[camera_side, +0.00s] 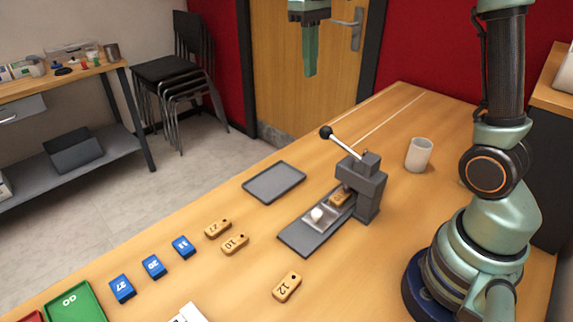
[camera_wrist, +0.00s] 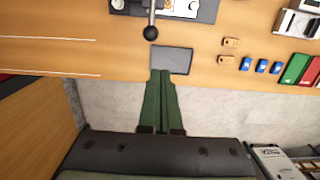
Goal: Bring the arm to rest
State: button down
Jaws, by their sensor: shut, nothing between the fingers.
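My gripper (camera_side: 310,72) hangs high at the top of the side view, in front of the door, with its fingers together and empty. In the wrist view its green fingers (camera_wrist: 161,74) point towards the table, their tips in line with the near edge of the grey tray (camera_wrist: 182,60). The fingers are clear of everything in the side view. My arm rises from its base at the right, and its upper part is out of the picture.
The grey marking press (camera_side: 368,185) has its lever (camera_side: 340,143) raised and a wooden tag (camera_side: 340,197) in it. A flat grey tray (camera_side: 274,182), a white cup (camera_side: 418,154), loose wooden tags (camera_side: 287,286) and blue tags (camera_side: 154,266) stand on the table. A green tray (camera_side: 98,306) is at lower left.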

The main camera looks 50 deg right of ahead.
jog(key=s+a+f+t, duration=0.2)
jog(key=s+t, duration=0.1)
jog(key=s, duration=0.3)
jog(key=s+a+f+t, duration=0.3)
jog(key=s, duration=0.3)
jog(key=shift+s+a, duration=0.15)
jog(key=shift+a, duration=0.1)
